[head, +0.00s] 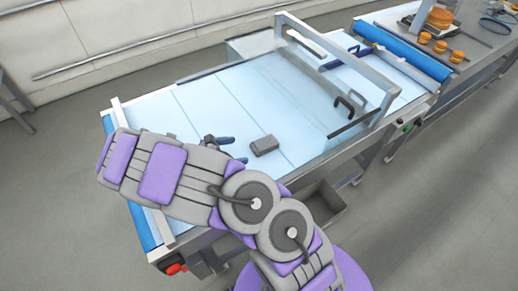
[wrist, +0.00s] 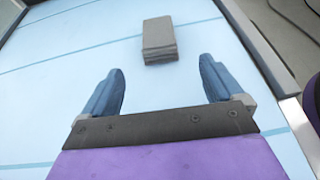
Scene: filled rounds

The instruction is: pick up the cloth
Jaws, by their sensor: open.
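The cloth (head: 264,145) is a small grey folded block lying flat on the pale blue table surface (head: 215,100). In the wrist view the cloth (wrist: 159,40) lies ahead of my fingers, a little left of the middle between them. My gripper (wrist: 160,85) is open, its two blue fingers spread wide with nothing between them. In the head view my gripper (head: 232,150) is partly hidden behind my arm, just left of the cloth and apart from it.
A grey frame (head: 345,62) spans the table to the right, with black handles (head: 345,105) beneath it. A blue roller (head: 400,50) lies beyond. Orange items (head: 440,47) stand on a farther counter. The surface around the cloth is clear.

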